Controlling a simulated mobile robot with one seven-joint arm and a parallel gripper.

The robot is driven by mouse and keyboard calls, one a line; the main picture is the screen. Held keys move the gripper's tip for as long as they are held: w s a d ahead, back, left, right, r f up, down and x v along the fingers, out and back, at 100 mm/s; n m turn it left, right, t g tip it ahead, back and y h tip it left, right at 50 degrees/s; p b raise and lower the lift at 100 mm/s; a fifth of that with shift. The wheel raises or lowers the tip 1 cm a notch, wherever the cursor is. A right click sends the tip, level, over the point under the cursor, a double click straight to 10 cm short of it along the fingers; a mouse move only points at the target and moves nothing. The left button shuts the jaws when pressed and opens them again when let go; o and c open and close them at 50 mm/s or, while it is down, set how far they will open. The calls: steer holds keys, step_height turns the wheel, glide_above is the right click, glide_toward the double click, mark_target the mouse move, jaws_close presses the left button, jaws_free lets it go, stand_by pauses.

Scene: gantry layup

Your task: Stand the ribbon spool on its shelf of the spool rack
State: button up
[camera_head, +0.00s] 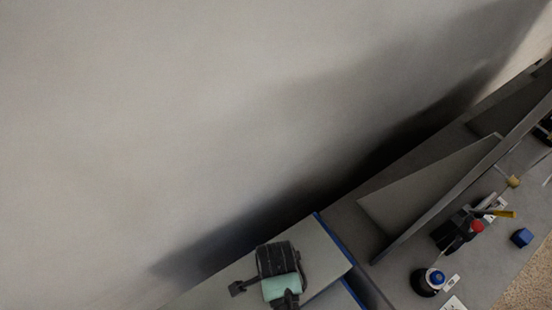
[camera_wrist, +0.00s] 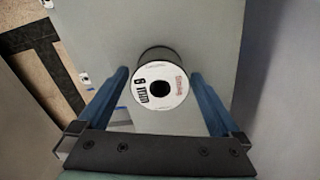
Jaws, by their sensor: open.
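The ribbon spool (camera_wrist: 158,88) shows in the wrist view with its round end face toward the camera. The face is white with a dark centre hole and an "8 mm" marking, and a dark rim shows behind it. It is against a grey board (camera_wrist: 205,25). My gripper (camera_wrist: 160,74) is open, with one blue finger at each side of the spool; I cannot tell whether either touches it. In the head view, dark and mint-green parts of my arm's end are over a grey shelf with a blue edge (camera_head: 318,256); the spool is not discernible there.
A large pale surface (camera_head: 150,120) fills the upper left.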

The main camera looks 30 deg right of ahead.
step_height(320, 180, up, 12)
stand_by(0.4)
stand_by(0.5)
